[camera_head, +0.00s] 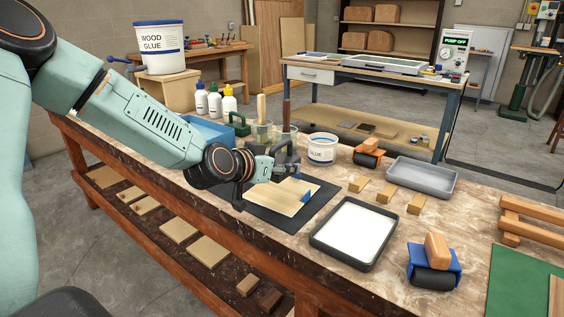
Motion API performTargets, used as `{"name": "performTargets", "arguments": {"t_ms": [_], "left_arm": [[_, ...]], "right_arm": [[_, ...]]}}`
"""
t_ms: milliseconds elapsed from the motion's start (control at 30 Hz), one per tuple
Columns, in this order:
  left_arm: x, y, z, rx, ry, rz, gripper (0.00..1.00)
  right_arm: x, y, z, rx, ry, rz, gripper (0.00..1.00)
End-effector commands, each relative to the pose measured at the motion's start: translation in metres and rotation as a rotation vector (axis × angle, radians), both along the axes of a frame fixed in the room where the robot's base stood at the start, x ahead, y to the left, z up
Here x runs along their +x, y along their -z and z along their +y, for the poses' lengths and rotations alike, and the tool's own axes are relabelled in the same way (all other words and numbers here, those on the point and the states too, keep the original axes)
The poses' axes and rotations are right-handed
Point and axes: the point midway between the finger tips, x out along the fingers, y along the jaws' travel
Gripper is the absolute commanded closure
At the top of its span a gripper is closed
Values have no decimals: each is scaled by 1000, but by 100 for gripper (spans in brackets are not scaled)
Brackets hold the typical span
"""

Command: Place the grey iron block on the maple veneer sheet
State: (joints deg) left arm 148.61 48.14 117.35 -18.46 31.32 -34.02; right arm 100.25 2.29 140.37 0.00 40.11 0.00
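The maple veneer sheet (277,199) is a pale wood sheet lying on a black mat (275,224) on the workbench, with blue at its right end. My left arm comes in from the left, and my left gripper (286,160) is above the far edge of the sheet and mat. The gripper's fingers are small and overlap the dark and grey shapes behind them, so I cannot tell whether they are open or shut. I cannot clearly make out a grey iron block; it may be hidden by the gripper. My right gripper is not in view.
A white glue tub (322,149) and brush jars stand behind the gripper. A dark tray with a white surface (352,232) lies right of the mat. Small wood blocks (387,193), a grey tray (422,177) and a blue-framed roller (435,264) are further right.

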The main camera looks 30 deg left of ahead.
Motion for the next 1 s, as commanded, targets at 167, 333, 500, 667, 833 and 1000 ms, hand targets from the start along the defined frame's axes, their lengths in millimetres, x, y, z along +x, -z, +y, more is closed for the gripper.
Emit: {"name": "performTargets", "arguments": {"t_ms": [167, 333, 500, 667, 833, 1000], "left_arm": [[1, 9, -1, 5, 0, -6, 100], [1, 31, -2, 4, 0, -6, 100], [1, 35, -2, 2, 0, -8, 100], [1, 34, -2, 2, 0, -8, 100], [1, 38, -2, 3, 0, -7, 100], [1, 43, -2, 2, 0, -5, 100]], "right_arm": [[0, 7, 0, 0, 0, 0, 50], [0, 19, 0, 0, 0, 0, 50], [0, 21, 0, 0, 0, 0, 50], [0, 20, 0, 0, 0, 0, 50], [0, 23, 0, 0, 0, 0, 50], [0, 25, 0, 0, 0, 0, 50]]}}
